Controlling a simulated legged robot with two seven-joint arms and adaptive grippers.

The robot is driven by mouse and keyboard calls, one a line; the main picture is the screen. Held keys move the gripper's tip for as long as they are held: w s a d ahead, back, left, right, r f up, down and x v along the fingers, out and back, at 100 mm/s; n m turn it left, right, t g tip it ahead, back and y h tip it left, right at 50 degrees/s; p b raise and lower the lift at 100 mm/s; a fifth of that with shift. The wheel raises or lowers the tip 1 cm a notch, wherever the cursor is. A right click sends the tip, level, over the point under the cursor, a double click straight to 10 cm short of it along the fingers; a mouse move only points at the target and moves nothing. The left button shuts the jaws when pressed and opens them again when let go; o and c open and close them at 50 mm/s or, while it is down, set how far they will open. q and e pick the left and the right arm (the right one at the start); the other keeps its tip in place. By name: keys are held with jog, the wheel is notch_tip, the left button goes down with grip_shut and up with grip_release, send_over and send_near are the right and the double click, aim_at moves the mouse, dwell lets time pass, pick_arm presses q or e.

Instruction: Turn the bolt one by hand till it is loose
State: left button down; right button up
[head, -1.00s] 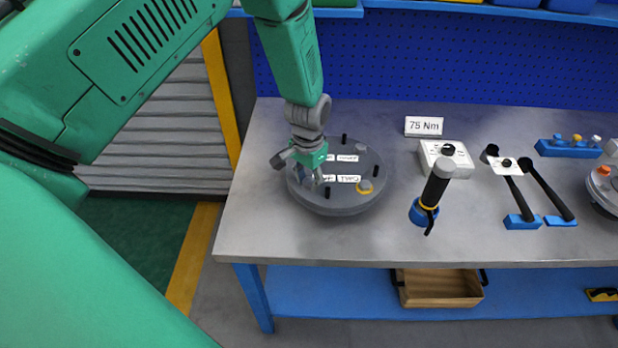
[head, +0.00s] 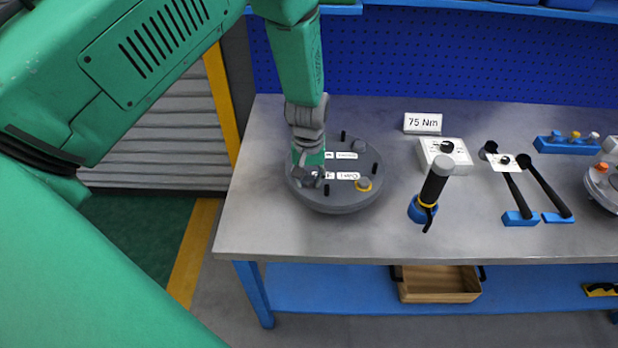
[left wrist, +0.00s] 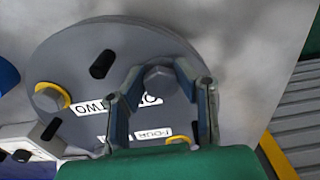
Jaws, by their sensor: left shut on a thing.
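The round grey flanged shell (head: 345,203) lies on the bench at the left, and fills much of the left wrist view (left wrist: 105,45). My left gripper (head: 308,180) points down at its left part. In the left wrist view my left gripper (left wrist: 160,88) has its two fingers on either side of a grey hex bolt, bolt one (left wrist: 160,76), and is shut on it. The label beside this bolt is partly covered by a finger. Bolt two (left wrist: 50,97), with a yellow ring, stands beside the label TWO; it also shows in the head view (head: 363,184). My right gripper is not in view.
Black pegs (left wrist: 103,65) stand up from the shell around the bolts. To its right are a black-handled tool in a blue holder (head: 424,211), a white dial box (head: 444,155), a 75 Nm sign (head: 423,123) and two long black tools (head: 516,195). The bench front is clear.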

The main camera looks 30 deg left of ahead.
aim_at(309, 179)
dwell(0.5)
pick_arm(q)
jog(key=c, duration=1.2)
grip_release()
jog(key=shift+r, duration=0.1)
jog(key=shift+r, duration=0.1)
jog(key=shift+w+r, duration=0.1)
jog(key=shift+r, duration=0.25)
notch_tip(309, 179, up, 11)
